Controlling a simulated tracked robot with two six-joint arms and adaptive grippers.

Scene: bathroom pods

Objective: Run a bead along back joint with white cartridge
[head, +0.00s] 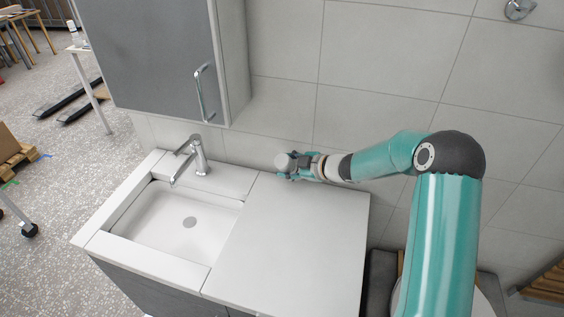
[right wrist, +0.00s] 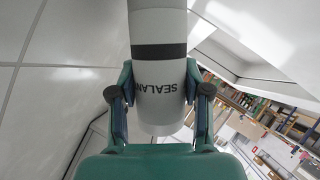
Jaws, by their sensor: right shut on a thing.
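My right gripper (head: 300,165) is shut on the white cartridge (head: 284,162), whose round pale end shows in the head view. In the right wrist view the white cartridge (right wrist: 158,60) has a dark band and the letters "SEALAN", and the fingers of my right gripper (right wrist: 162,92) close on both its sides. The gripper is over the rear of the white countertop (head: 300,235), close to the back joint (head: 335,186) where the top meets the tiled wall. The cartridge's nozzle cannot be made out, nor can any bead. My left gripper is not in view.
A basin (head: 185,220) with a tap (head: 197,155) is left of the bare countertop. A grey wall cabinet (head: 150,55) with a handle (head: 205,92) hangs above the tap. The tiled wall (head: 385,60) stands behind. Shelving (right wrist: 275,115) shows in the right wrist view.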

